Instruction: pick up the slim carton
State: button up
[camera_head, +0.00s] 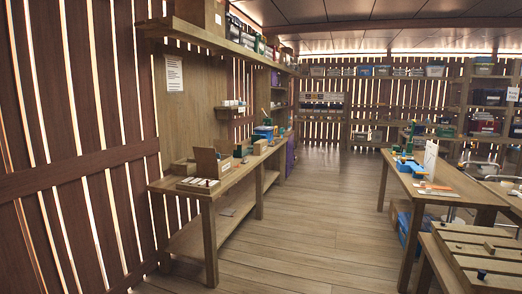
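I cannot clearly pick out the slim carton at this distance. A slim white upright object (431,158) stands on the right table (455,190); whether it is a carton or a sheet I cannot tell. A low box with an upright brown lid (206,163) and a tray of small white items (198,184) sit on the near end of the left workbench (231,181). My gripper does not show in this view.
A wide wooden floor aisle (290,240) runs clear between the left workbench and the right table. A slotted wooden bench top (475,255) fills the lower right. Blue bins (404,220) are under the right table. Shelves with lidded bins (435,70) line the back.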

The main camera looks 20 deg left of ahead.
aim_at(260, 147)
jog(key=i+j+u, duration=0.2)
jog(key=i, duration=0.65)
jog(key=i+l+u, duration=0.15)
jog(key=i, duration=0.65)
jog(key=i+l+u, duration=0.2)
jog(key=i, duration=0.65)
jog(key=i+u, duration=0.2)
jog(key=i, duration=1.8)
jog(key=i+u, duration=0.1)
jog(key=i, duration=0.9)
jog(key=i+l+u, duration=0.15)
jog(key=i, duration=0.8)
jog(key=i+l+u, duration=0.1)
jog(key=i+u, duration=0.2)
jog(key=i, duration=0.2)
jog(key=i+l, duration=0.15)
